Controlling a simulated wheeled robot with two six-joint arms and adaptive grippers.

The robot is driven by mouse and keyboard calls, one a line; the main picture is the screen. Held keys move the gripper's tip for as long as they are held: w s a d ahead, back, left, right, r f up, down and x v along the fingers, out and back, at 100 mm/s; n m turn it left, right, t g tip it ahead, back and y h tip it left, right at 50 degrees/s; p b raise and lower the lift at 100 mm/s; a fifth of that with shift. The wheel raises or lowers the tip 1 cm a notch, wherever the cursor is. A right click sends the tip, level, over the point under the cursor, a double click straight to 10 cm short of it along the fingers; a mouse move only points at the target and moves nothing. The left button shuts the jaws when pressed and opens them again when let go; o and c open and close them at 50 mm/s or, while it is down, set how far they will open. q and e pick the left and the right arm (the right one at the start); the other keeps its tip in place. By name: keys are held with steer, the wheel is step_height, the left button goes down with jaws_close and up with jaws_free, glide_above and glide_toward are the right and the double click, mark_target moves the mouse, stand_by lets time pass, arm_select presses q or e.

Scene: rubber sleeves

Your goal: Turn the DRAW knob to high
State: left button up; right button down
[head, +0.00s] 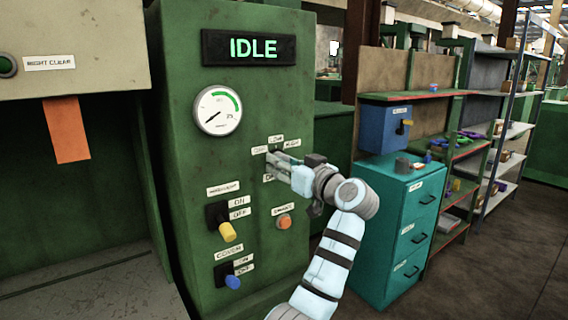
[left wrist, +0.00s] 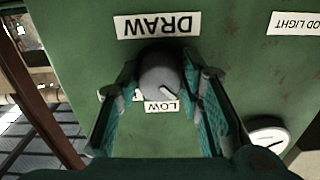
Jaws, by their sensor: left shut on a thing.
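The DRAW knob (left wrist: 158,74) is round and grey with a white pointer mark. In the left wrist view, which is upside down, the mark points to the lower right, near the right end of the LOW label (left wrist: 161,106). The DRAW label (left wrist: 158,25) is at the top of that view. My left gripper (left wrist: 160,88) has a finger on each side of the knob and is shut on it. In the head view my left gripper (head: 277,162) covers the knob; the OFF label (head: 260,150), LOW label (head: 276,139) and HIGH label (head: 292,142) show above it. My right gripper is not in view.
The green panel (head: 175,100) has a display reading IDLE (head: 253,48) and a gauge (head: 217,111). Below are a yellow-handled switch (head: 228,232), a blue-handled switch (head: 232,282) and an orange button (head: 284,222). A teal drawer cabinet (head: 400,225) stands to the right.

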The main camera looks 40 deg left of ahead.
arm_select(q)
steer(key=m+p, duration=0.3)
steer(key=shift+r, duration=0.15)
steer(key=m+p, duration=1.1)
steer(key=m, duration=0.1)
steer(key=shift+s+r, duration=0.1)
steer(key=shift+m+p, duration=1.3)
steer(key=shift+p, duration=0.05)
steer(key=shift+f, duration=0.2)
steer(key=o, duration=1.2)
steer(key=shift+c, duration=0.2)
